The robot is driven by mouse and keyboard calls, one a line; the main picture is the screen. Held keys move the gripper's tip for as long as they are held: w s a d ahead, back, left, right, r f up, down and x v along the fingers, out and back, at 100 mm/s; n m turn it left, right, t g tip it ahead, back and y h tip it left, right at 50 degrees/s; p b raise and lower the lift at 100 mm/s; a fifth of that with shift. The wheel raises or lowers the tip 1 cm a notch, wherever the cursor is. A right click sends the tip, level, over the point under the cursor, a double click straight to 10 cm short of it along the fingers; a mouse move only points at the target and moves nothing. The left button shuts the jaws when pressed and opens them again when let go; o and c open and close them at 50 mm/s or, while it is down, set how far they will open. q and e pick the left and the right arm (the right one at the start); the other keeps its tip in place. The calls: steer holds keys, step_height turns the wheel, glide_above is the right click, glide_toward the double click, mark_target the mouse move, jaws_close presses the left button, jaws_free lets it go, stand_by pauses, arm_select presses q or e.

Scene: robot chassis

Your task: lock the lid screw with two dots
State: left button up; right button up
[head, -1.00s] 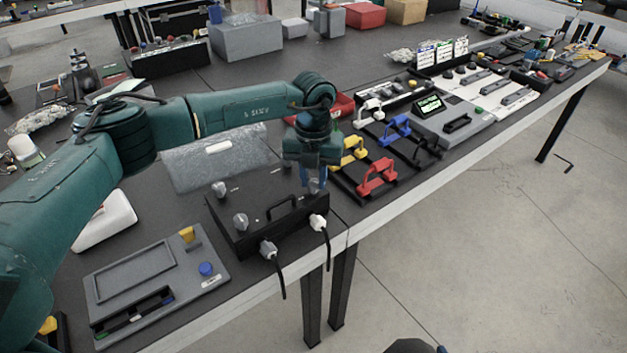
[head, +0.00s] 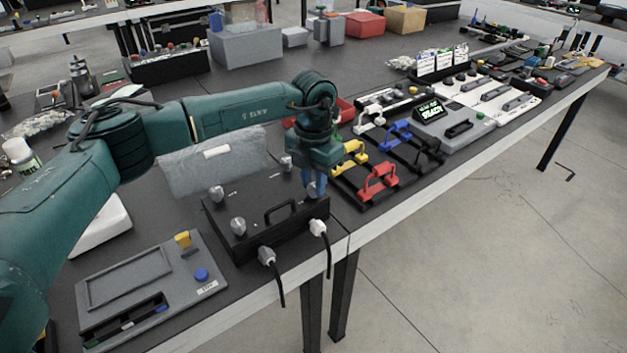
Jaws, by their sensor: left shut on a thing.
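The black chassis box (head: 284,236) sits at the table's front edge, with a dark handle (head: 281,210) on its lid. Grey lid screws show at the left back corner (head: 216,193), left front corner (head: 238,226) and right back corner (head: 286,162). My left gripper (head: 316,190) points down at the chassis's front right corner and is shut on the lid screw there, which its fingers mostly hide. The dots marking the screws are too small to tell apart. My right gripper is out of view.
Two plugs with cables (head: 317,228) stick out of the chassis front. A grey panel with a blue button (head: 202,275) lies to the left. Red (head: 380,181), yellow and blue handles stand close on the right. A grey wrapped block (head: 200,172) lies behind.

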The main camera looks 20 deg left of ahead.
mark_target(313, 185)
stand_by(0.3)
arm_select(q)
steer(key=o, duration=1)
step_height(313, 185, up, 13)
steer(key=shift+r+b, duration=0.1)
steer(key=shift+b, duration=0.2)
